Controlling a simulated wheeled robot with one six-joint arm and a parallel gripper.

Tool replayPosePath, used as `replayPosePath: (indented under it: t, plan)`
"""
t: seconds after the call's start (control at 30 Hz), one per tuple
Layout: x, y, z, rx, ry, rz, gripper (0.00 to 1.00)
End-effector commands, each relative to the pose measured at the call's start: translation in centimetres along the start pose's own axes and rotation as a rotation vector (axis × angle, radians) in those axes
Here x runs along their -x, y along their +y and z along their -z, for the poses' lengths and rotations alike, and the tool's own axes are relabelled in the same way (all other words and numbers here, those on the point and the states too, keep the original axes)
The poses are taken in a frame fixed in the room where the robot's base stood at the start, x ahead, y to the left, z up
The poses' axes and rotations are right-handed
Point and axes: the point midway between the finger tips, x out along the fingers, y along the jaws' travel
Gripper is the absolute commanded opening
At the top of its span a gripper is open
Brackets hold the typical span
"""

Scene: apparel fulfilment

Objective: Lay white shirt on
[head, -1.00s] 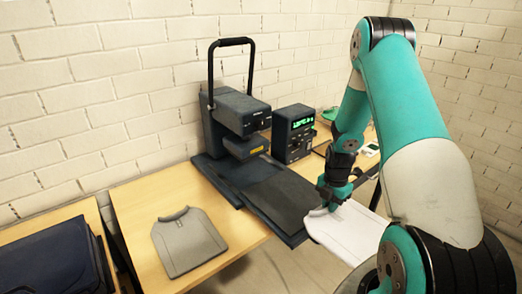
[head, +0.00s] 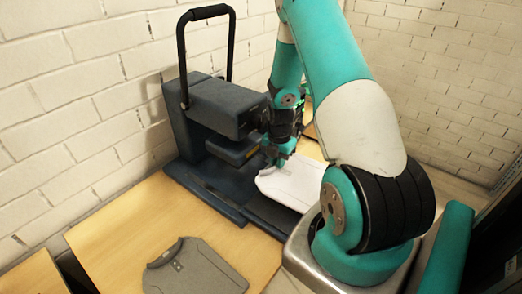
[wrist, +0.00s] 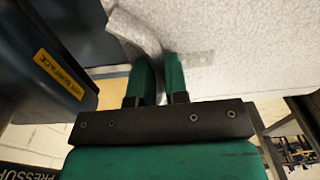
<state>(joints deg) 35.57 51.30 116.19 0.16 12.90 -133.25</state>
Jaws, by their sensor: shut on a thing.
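The white shirt (head: 296,184) is in my gripper, to the right of the heat press (head: 215,115). My gripper (head: 277,162) is shut on the shirt near its collar end. In the wrist view the green fingers (wrist: 159,68) pinch a fold of the white cloth (wrist: 235,35). In the head view, the shirt's left edge overlaps the dark lower plate (head: 262,212) of the press; I cannot tell whether they touch. The raised upper part of the press, with its yellow label (wrist: 60,73), is close to the left of my fingers. My arm hides part of the shirt.
A grey shirt (head: 192,268) lies flat on the wooden table (head: 125,232) at the front. The press's tall handle (head: 181,60) rises at the back left. A brick wall stands behind.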

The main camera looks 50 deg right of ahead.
Motion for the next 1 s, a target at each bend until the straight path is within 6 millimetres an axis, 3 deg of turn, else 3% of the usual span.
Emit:
replayPosePath:
  t: [0.37, 0.8, 1.0]
  plan:
    - [-1.6, -0.2, -0.2, -0.005, 0.000, 0.001, 0.00]
    - [-7.0, -0.2, -0.3, -0.006, 0.001, 0.001, 0.00]
    - [-8.5, -0.1, -0.3, -0.005, 0.000, 0.000, 0.00]
